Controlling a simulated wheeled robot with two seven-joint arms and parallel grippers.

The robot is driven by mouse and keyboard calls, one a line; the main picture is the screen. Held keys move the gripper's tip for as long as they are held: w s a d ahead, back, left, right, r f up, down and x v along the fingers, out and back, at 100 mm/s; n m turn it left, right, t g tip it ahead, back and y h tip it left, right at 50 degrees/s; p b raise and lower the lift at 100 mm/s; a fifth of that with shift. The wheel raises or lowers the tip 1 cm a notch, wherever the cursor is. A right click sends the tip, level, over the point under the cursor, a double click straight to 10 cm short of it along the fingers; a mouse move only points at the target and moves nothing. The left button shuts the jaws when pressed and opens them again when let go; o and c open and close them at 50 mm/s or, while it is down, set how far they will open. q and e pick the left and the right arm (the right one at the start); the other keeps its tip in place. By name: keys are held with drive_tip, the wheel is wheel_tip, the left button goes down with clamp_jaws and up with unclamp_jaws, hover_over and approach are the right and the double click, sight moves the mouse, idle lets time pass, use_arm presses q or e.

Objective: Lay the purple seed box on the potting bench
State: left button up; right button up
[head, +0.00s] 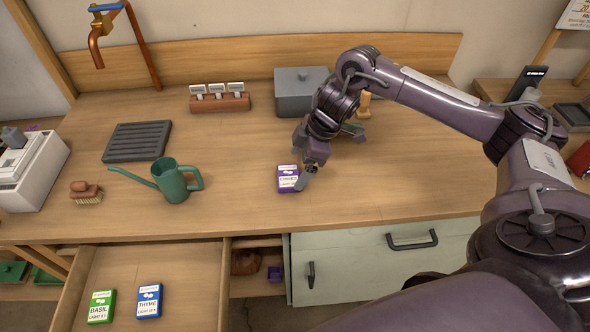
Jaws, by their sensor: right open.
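The purple seed box (287,179) lies flat on the wooden top of the potting bench (240,152), near its front edge. My right gripper (305,172) is at the box's right side with its jaws open. One finger overlaps the box's right edge in the picture; I cannot tell whether it touches. My left gripper is not in view.
An open drawer (190,275) below holds a green basil box (101,307) and a blue thyme box (149,301).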

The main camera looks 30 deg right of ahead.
drive_tip(key=p+v, duration=0.1)
drive_tip(key=v, duration=0.7)
drive_tip(key=shift+r, duration=0.35)
drive_tip(key=shift+s+d+f, duration=0.1)
